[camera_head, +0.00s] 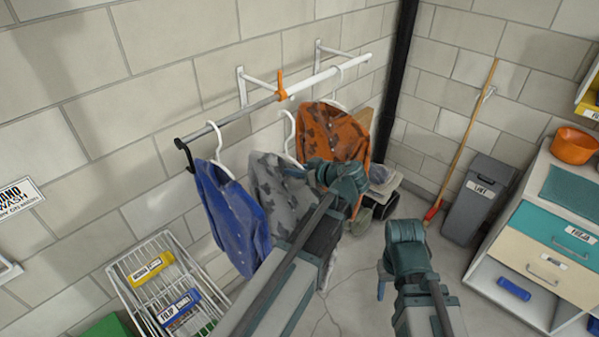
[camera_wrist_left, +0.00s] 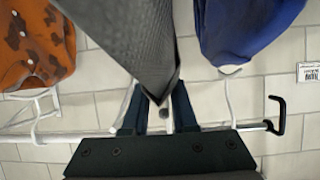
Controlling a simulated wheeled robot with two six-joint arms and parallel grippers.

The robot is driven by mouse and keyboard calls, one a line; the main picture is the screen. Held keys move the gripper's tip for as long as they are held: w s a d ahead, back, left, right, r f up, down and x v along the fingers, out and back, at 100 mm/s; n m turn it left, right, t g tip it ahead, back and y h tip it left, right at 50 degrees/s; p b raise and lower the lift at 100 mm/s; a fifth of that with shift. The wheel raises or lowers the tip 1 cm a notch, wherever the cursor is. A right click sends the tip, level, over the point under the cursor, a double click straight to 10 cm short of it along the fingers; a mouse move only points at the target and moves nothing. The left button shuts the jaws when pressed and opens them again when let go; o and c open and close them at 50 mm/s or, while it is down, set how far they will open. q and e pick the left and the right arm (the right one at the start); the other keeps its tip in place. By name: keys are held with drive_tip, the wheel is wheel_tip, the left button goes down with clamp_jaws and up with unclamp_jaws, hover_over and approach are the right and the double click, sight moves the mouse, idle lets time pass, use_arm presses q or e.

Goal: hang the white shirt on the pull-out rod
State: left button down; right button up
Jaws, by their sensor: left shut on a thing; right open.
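The white shirt (camera_head: 276,190), patterned with grey patches, is on a white hanger (camera_head: 289,131) between the blue shirt and the orange shirt. In the left wrist view the shirt (camera_wrist_left: 120,35) looks dark and fills the middle, close to the fingers (camera_wrist_left: 160,112). The hook's top shows just below the pull-out rod (camera_head: 240,111); I cannot tell whether they touch. The rod also shows in the left wrist view (camera_wrist_left: 254,127). My right gripper (camera_head: 381,284) is open and empty, low and away from the rod.
A blue shirt (camera_head: 230,215) and an orange shirt (camera_head: 335,133) hang on either side. An orange clip (camera_head: 281,86) sits on the rod, which has a black end hook (camera_head: 184,152). A wire basket (camera_head: 165,285) stands lower left; drawers (camera_head: 550,235) and a bin (camera_head: 478,200) stand right.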

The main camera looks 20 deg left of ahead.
sight(265, 155)
use_arm(q)
drive_tip(key=shift+w+a, duration=0.85)
drive_tip(key=shift+a, duration=1.25)
drive_tip(key=shift+w+a, duration=0.9)
drive_tip(key=shift+a, duration=1.15)
drive_tip(key=shift+w+a, duration=0.85)
drive_tip(key=shift+a, duration=1.25)
drive_tip(key=shift+w+a+f, duration=0.1)
drive_tip(key=shift+a, duration=0.15)
drive_tip(key=shift+d+f+b, duration=0.1)
drive_tip(key=shift+f+b, duration=0.8)
drive_tip(key=shift+b, duration=0.15)
